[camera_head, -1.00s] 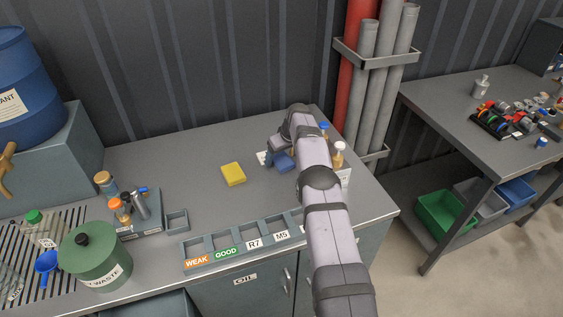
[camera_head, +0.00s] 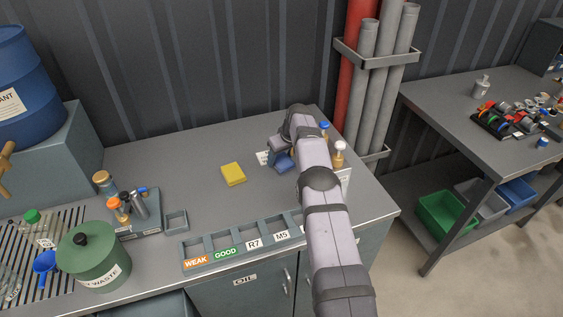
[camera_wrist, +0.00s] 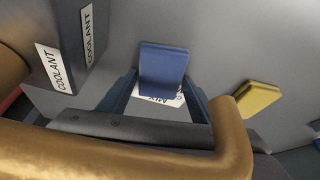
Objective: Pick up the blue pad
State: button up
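The blue pad (camera_head: 284,162) lies on the grey bench top toward the back right, partly hidden by my arm. In the wrist view, the blue pad (camera_wrist: 163,68) sits between my two dark fingers, which come up to its left and right edges.
A yellow pad (camera_head: 233,174) lies to the left, with clear bench around it. Bottles (camera_head: 339,155) and COOLANT label holders (camera_wrist: 65,60) stand close by. A labelled slot rack (camera_head: 240,240) runs along the front edge. A green waste can (camera_head: 95,262) stands at left.

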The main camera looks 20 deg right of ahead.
aim_at(281, 159)
jog(key=c, duration=0.6)
jog(key=shift+r, duration=0.1)
jog(key=shift+r+p, duration=0.15)
jog(key=shift+p, duration=0.3)
notch_tip(281, 159, up, 8)
jog(key=shift+r+p, duration=0.15)
jog(key=shift+p, duration=0.7)
jog(key=shift+r+p, duration=0.85)
jog(key=shift+p, duration=0.15)
